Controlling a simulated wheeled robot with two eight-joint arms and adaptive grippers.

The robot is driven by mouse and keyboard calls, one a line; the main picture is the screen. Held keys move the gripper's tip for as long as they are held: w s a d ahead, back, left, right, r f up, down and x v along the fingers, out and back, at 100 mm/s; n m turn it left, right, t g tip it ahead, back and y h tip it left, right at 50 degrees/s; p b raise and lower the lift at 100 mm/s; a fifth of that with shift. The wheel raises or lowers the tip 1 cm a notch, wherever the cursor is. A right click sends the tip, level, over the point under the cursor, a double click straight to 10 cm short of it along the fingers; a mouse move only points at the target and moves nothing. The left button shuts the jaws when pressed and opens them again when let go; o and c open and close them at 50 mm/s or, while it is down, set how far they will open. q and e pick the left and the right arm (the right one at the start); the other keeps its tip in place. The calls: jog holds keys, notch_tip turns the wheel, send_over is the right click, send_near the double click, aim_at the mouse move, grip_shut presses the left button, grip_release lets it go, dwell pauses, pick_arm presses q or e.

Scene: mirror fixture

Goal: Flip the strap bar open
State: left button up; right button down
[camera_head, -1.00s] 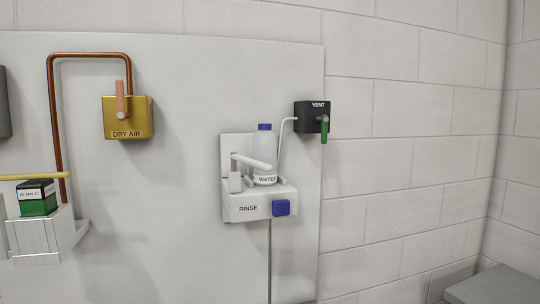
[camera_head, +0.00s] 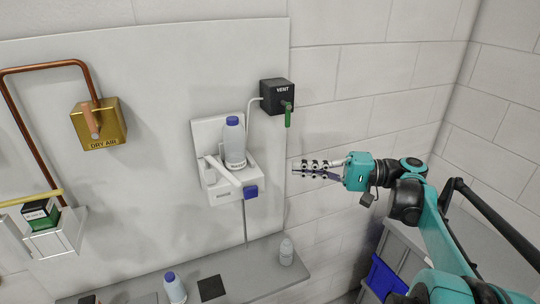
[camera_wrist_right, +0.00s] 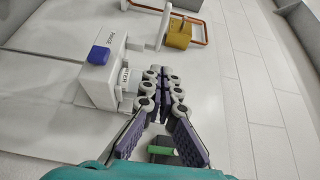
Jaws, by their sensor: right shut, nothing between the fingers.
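The white strap bar (camera_head: 222,172) slants across the front of the rinse station (camera_head: 235,195) in the head view. A clear water bottle (camera_head: 234,148) with a blue cap stands upright behind the bar in the station. My right gripper (camera_head: 296,167) is right of the station, apart from the bar, with its fingers pointing left. In the wrist view its dark, knobbly fingers (camera_wrist_right: 158,74) are closed together and hold nothing. The rinse station (camera_wrist_right: 97,82) shows left of them there, with its blue button. My left gripper is out of view.
The black vent box (camera_head: 277,97) with its green handle (camera_head: 288,115) is above my right gripper. The gold dry air box (camera_head: 99,125) is at the left. A ledge (camera_head: 235,273) below carries small bottles. Grey and blue bins (camera_head: 386,278) stand at the lower right.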

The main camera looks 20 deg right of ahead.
jog(key=p, duration=0.2)
send_near(228, 171)
jog(key=w+a, duration=0.1)
jog(key=w, duration=0.3)
jog(key=a, duration=0.1)
jog(key=a+p, duration=0.1)
jog(key=a, duration=0.1)
jog(key=shift+s+a+f, duration=0.15)
jog(key=shift+f, duration=0.1)
jog(key=shift+s+a, duration=0.25)
jog(key=shift+a, duration=0.15)
jog(key=shift+w+f, duration=0.1)
